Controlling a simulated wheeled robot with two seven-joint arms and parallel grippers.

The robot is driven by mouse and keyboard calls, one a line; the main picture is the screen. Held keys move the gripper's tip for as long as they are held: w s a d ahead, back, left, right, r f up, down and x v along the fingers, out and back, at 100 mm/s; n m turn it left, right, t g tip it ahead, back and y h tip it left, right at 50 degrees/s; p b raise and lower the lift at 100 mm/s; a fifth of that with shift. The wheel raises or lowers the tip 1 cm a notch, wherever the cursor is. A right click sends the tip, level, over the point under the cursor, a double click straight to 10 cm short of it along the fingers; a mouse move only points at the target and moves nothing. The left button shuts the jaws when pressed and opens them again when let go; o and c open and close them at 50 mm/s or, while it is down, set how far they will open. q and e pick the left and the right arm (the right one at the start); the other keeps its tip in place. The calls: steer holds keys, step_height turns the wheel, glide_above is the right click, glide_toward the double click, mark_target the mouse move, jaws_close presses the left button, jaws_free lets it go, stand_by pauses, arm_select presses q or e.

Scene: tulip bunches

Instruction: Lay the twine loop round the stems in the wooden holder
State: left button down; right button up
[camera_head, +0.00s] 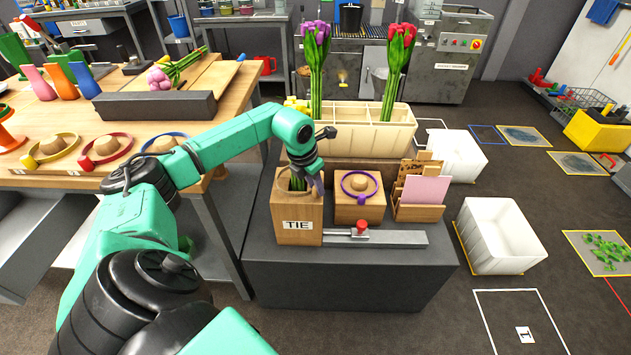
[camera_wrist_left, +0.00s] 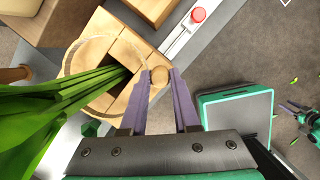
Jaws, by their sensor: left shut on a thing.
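The wooden holder (camera_head: 297,215), marked TIE, stands at the left of the dark grey bench. Green stems (camera_wrist_left: 60,100) rise out of its opening; the head view shows only a little green (camera_head: 296,183) beside my wrist. My left gripper (camera_head: 317,186) is at the holder's top right edge. In the left wrist view its purple fingers (camera_wrist_left: 159,88) are shut on the wooden bead (camera_wrist_left: 159,75) of a tan twine loop (camera_wrist_left: 66,61). The loop lies over the holder's top and appears to encircle the stems; leaves hide part of it. My right gripper (camera_wrist_left: 291,106) seems to show small at the wrist view's right edge.
A wooden block with a purple ring (camera_head: 361,183) stands right of the holder, then a card rack (camera_head: 418,212). A slide with a red knob (camera_head: 361,227) lies in front. Behind is a cream divided crate (camera_head: 370,140) with purple and red tulips.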

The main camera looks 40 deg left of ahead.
arm_select(q)
steer(key=shift+f, duration=0.1)
steer(key=c, duration=0.6)
jaws_free()
steer(key=v, duration=1.4)
steer(key=shift+s+r+p, duration=0.1)
steer(key=shift+r+p, duration=0.2)
